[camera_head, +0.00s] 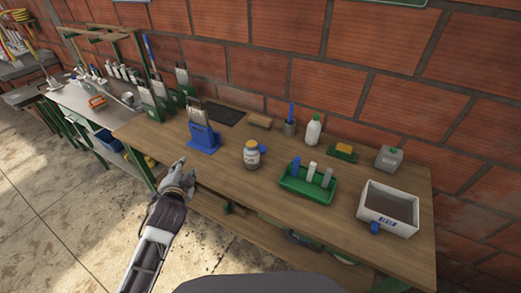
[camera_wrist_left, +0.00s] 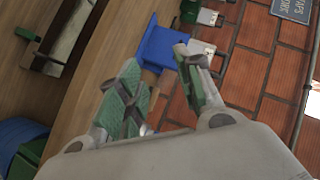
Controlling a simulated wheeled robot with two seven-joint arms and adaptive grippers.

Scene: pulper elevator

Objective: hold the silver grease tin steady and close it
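A small round container (camera_head: 251,155) with a greyish, labelled body and a tan top stands upright near the middle of the workbench. It may be the grease tin; at this size I cannot tell for sure, nor whether its top is a fitted lid. A small blue object (camera_head: 263,149) is right beside it. My left gripper (camera_head: 183,178) is at the bench's front edge, left of the container and apart from it. In the left wrist view my left gripper (camera_wrist_left: 155,62) has its green-padded fingers spread, with nothing between them. My right gripper is not in view.
A blue stand (camera_head: 204,138) is just beyond my left gripper and also shows in the left wrist view (camera_wrist_left: 157,45). Bare wood lies around the container.

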